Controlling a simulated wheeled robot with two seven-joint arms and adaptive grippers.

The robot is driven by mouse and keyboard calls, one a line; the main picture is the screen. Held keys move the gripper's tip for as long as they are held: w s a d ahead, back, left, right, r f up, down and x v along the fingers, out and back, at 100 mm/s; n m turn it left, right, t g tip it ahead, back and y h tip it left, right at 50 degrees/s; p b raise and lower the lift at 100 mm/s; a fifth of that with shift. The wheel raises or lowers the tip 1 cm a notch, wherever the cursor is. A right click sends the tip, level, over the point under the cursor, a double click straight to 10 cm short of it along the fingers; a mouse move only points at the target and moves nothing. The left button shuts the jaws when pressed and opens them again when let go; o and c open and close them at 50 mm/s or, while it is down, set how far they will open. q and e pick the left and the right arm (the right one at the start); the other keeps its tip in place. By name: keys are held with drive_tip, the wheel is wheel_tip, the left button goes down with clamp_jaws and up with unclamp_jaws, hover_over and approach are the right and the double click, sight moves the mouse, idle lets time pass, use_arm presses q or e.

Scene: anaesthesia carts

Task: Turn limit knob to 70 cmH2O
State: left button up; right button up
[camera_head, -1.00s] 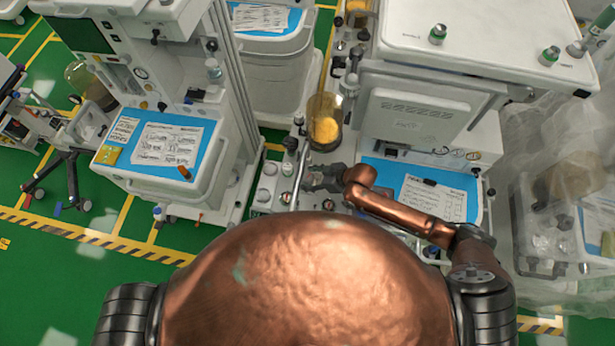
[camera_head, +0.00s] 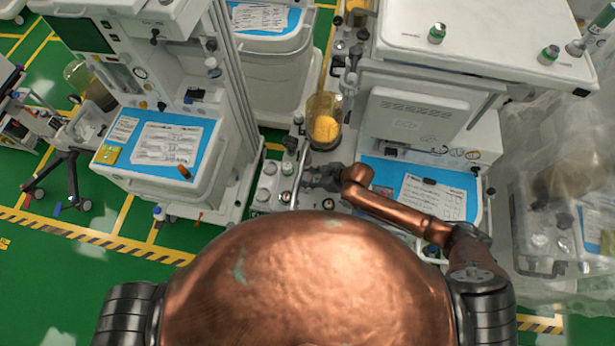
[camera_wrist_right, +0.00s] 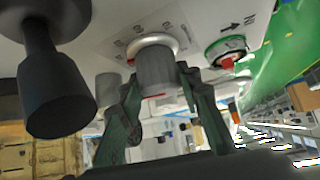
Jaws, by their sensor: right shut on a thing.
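In the right wrist view, a grey ridged knob (camera_wrist_right: 156,68) with a white collar sits on a pale panel with printed markings around it. It appears to be the limit knob; its scale is too small to read. My right gripper (camera_wrist_right: 157,88) is shut on this knob, one finger on each side. In the head view my right gripper (camera_head: 310,180) is at the cart's left side, below the yellow-filled canister, and the knob is hidden there. My left gripper is not in view.
A dark cylinder (camera_wrist_right: 55,90) hangs close to the gripper's left in the wrist view. A round dial with a red part (camera_wrist_right: 226,57) is to the right. In the head view, a canister (camera_head: 325,125) and a pale curved tube (camera_head: 299,175) stand close to the gripper.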

drive_tip(key=shift+s+r+m+t+p, duration=0.1)
drive_tip(key=shift+m+t+p, duration=0.2)
drive_tip(key=shift+p, duration=0.3)
drive_tip(key=m+t+h+p, duration=0.1)
drive_tip(key=m+p, duration=0.1)
drive_tip(key=shift+p, duration=0.3)
drive_tip(key=shift+a+m+t+h+p, duration=0.1)
drive_tip(key=shift+m+t+h+p, duration=0.6)
drive_tip(key=shift+m, duration=0.4)
drive_tip(key=shift+m+t+h, duration=0.3)
drive_tip(key=shift+m, duration=0.4)
drive_tip(key=shift+m+t+h, duration=0.3)
drive_tip(key=shift+m+h, duration=0.3)
drive_tip(key=shift+m, duration=0.1)
drive_tip(key=o, duration=1.2)
drive_tip(key=shift+c, duration=0.2)
